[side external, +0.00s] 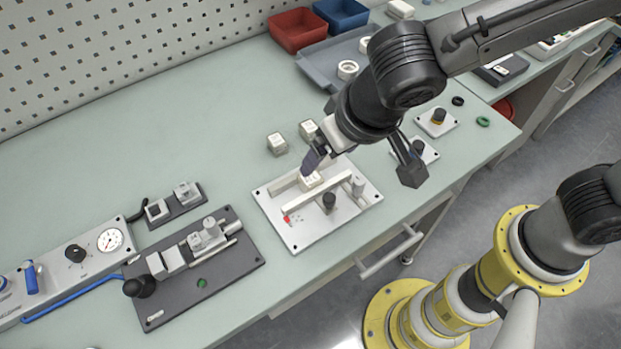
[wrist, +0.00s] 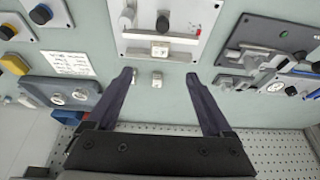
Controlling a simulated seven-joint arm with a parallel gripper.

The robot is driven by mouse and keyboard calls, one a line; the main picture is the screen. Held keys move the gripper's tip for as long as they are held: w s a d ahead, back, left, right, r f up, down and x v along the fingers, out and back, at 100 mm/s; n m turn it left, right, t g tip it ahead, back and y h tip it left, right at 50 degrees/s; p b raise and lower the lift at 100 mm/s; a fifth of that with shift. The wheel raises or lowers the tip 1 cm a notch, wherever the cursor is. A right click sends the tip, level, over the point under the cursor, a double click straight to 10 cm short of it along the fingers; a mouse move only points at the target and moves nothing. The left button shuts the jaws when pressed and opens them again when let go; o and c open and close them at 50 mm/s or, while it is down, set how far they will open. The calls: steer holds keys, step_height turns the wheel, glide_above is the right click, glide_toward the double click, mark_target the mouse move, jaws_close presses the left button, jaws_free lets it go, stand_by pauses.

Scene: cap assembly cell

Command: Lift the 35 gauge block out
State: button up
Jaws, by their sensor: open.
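A white gauge block (side external: 312,180) sits between the rails of a light metal fixture plate (side external: 298,239); it also shows in the wrist view (wrist: 160,50). Two similar white blocks stand on the bench behind the plate, a left one (side external: 277,143) and a right one (side external: 308,130). The marks on the blocks are too small to read, so I cannot tell which is 35. My gripper (side external: 361,172) is open and empty above the fixture. In the wrist view my gripper (wrist: 160,78) has its fingers wide apart, with the fixture block beyond the tips.
The fixture has a dark knob (side external: 329,201) and a red mark. A dark clamp plate (side external: 166,314) and a gauge panel (side external: 52,271) lie to the left. A grey tray (side external: 322,72) and red (side external: 297,30) and blue (side external: 341,14) bins stand behind. Small knob plates lie right.

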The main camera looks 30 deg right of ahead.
mark_target(310, 178)
steer(key=x, duration=1.2)
steer(key=shift+w+f, duration=0.1)
steer(key=shift+f, duration=0.15)
jaws_close()
